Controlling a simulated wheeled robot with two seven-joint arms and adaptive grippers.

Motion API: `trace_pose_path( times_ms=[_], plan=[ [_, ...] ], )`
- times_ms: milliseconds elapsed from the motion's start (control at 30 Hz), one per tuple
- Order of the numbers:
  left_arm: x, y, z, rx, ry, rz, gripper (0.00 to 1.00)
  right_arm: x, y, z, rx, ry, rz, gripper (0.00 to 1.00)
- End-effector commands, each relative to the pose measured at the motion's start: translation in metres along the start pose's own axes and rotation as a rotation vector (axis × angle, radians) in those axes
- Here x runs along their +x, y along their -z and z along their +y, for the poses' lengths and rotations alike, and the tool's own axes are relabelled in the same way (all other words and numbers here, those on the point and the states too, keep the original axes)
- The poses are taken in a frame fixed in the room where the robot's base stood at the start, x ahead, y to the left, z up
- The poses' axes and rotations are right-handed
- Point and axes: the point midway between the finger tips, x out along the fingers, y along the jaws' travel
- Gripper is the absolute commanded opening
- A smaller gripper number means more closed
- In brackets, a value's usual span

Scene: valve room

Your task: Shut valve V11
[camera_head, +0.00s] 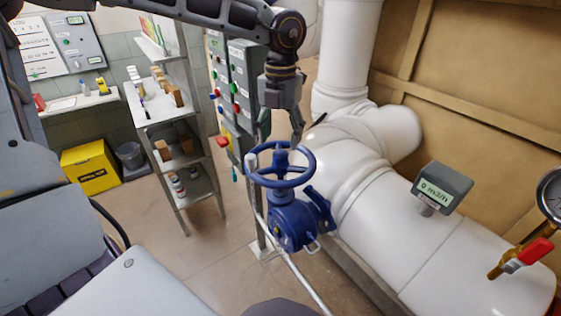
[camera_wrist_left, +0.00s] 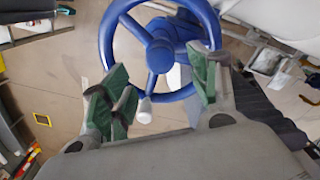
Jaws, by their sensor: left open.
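A blue handwheel (camera_head: 283,184) with spokes and a pale knob (camera_head: 251,160) on its rim sits on a blue valve body (camera_head: 291,222) beside the white pipe. I cannot read a V11 label on it. My left gripper (camera_head: 279,142) points down just above the far part of the wheel, its fingers apart and nothing held. In the left wrist view, the wheel (camera_wrist_left: 108,45) shows beyond the green-padded fingers of the left gripper (camera_wrist_left: 160,75), with the knob (camera_wrist_left: 145,110) between them. I cannot tell whether a finger touches the rim. My right gripper is not in view.
A large white pipe (camera_head: 400,230) with a flow display (camera_head: 442,187) and a red-handled small valve (camera_head: 530,252) runs along the right. Control boxes (camera_head: 245,75) stand behind the wheel. A shelf (camera_head: 190,188), a yellow bin (camera_head: 90,168) and open floor lie left.

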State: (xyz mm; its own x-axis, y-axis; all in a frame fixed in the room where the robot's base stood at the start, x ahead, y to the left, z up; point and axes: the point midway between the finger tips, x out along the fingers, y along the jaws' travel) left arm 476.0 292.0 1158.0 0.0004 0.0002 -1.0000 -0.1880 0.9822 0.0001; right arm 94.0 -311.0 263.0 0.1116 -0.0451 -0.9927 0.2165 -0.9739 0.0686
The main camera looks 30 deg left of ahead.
Motion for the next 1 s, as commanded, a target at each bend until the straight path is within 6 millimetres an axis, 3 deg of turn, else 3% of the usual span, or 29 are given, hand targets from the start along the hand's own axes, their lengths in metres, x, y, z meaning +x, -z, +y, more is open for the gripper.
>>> trace_pose_path(
  times_ms=[400,1000],
  plan=[
    [0.001,0.000,0.000,-0.266,-0.001,-0.001,0.61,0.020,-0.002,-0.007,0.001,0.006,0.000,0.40],
    [0.009,0.000,0.000,-0.278,0.000,0.001,0.61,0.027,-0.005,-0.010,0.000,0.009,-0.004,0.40]
  ],
)
